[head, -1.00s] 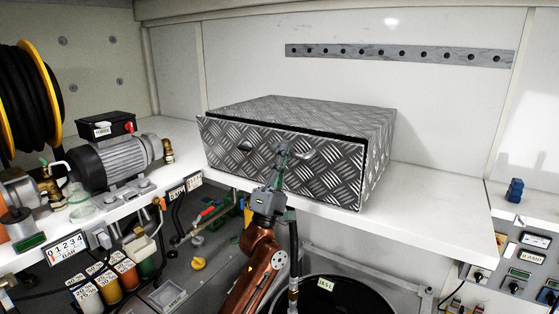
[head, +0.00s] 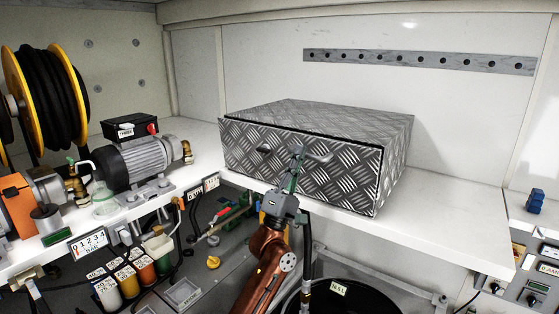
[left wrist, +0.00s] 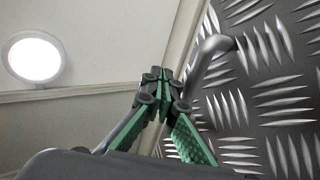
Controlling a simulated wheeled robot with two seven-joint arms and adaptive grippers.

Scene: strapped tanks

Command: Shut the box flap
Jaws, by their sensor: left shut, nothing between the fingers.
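The diamond-plate metal box (head: 340,112) sits on the white shelf, its front flap (head: 345,182) facing me. The flap stands upright against the front, with a thin dark gap along its top and right edges. My left gripper (head: 298,153) is shut and empty, with its fingertips in front of the flap between two handle parts. In the left wrist view the green-padded fingers (left wrist: 163,76) are together beside a grey bent handle (left wrist: 211,48) on the flap (left wrist: 268,85). I cannot tell whether the fingertips touch the flap. My right gripper is not in view.
An electric pump motor (head: 135,158) and a hose reel (head: 50,95) stand left of the box. The white shelf (head: 455,205) is clear to the right. A black round tank (head: 345,298) and several bottles (head: 125,280) are below the shelf.

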